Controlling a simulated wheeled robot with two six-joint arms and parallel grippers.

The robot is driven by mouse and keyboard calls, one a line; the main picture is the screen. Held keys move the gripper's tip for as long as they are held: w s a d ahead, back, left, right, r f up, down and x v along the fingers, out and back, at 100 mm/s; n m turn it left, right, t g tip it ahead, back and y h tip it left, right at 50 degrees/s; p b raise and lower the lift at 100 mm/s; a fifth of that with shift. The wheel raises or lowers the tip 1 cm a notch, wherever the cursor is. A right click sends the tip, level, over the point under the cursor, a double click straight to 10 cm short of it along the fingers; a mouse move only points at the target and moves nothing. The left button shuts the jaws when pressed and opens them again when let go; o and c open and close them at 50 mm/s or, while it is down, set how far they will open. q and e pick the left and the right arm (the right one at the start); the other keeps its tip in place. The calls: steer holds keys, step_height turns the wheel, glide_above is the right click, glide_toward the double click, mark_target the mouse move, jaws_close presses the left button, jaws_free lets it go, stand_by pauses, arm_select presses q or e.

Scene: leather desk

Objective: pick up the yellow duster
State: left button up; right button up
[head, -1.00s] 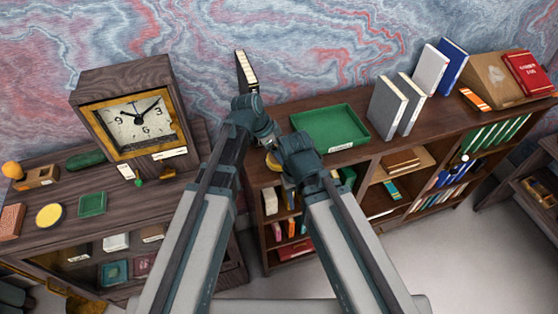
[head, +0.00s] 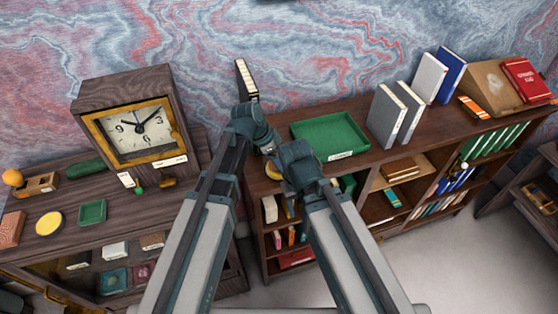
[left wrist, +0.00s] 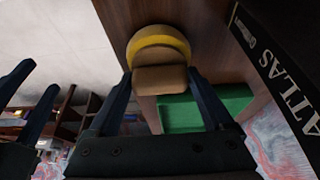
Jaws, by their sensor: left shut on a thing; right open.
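The yellow duster (left wrist: 160,45) shows in the left wrist view as a rounded tan body with a yellow band and a tan block-like part. My left gripper (left wrist: 162,85) is shut on the tan part, one finger on each side. In the head view the duster (head: 273,169) is a small yellow-tan patch between my two hands, mostly hidden by them. My left gripper is at the left end of the brown bookcase top. My right gripper (head: 279,158) is close beside it, open; its spread fingers also show at the left edge of the left wrist view (left wrist: 28,95).
A black atlas (left wrist: 283,75) stands close to my left gripper. A green tray (head: 330,135) lies to the right on the bookcase (head: 365,150), with upright grey books (head: 395,115) beyond it. A clock (head: 135,130) stands on the desk at left.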

arm_select(q)
step_height(320, 180, up, 10)
steer(key=p, duration=0.9)
steer(key=shift+p, duration=0.3)
steer(key=shift+f, duration=0.1)
steer(key=o, duration=0.8)
steer(key=shift+c, duration=0.2)
steer(key=c, duration=0.6)
steer(key=shift+o, duration=0.2)
steer(key=shift+s, duration=0.1)
